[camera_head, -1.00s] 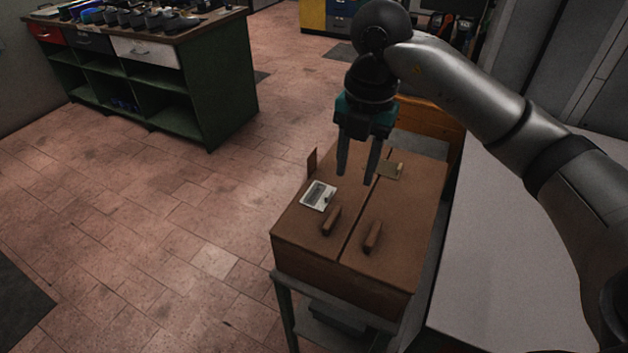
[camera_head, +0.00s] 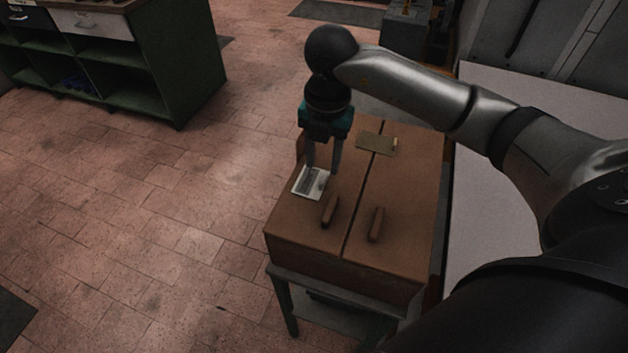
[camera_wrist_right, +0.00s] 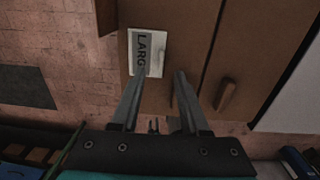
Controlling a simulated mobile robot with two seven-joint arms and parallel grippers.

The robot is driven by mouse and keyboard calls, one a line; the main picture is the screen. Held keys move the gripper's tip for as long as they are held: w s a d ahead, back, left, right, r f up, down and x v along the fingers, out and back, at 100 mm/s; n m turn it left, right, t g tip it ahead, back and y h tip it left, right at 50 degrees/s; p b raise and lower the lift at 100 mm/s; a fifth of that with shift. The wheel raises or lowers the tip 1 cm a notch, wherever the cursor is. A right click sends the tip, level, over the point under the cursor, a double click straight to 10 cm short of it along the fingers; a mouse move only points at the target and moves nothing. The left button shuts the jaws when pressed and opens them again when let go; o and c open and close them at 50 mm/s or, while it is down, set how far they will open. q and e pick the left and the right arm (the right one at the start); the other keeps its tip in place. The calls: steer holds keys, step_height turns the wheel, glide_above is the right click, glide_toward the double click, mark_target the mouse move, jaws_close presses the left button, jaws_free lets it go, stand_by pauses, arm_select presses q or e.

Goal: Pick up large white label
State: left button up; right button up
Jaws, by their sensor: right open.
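The large white label (camera_head: 309,184) lies on the left part of the brown box top, near its left edge. In the right wrist view the label (camera_wrist_right: 149,44) shows dark letters reading "LARG", with the end near the left fingertip. My right gripper (camera_head: 322,172) is open and empty, pointing down over the label. In the right wrist view its fingers (camera_wrist_right: 161,74) stand apart; the left fingertip overlaps the label's lower edge and the right one is over bare box. I cannot tell whether a fingertip touches the label. My left gripper is not in view.
The brown box (camera_head: 290,233) has two handles (camera_head: 330,211) and (camera_head: 376,224) and a tan plate (camera_head: 377,142) on top. It rests on a grey-green stand (camera_head: 283,300). A pale table (camera_head: 490,200) is at the right. A green shelf unit (camera_head: 170,70) stands back left.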

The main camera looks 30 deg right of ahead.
mark_target(323, 179)
steer(key=shift+w+d+f, duration=0.1)
steer(key=shift+f, duration=1.25)
steer(key=shift+w+d+f, duration=0.1)
steer(key=shift+f, duration=1.25)
jaws_close()
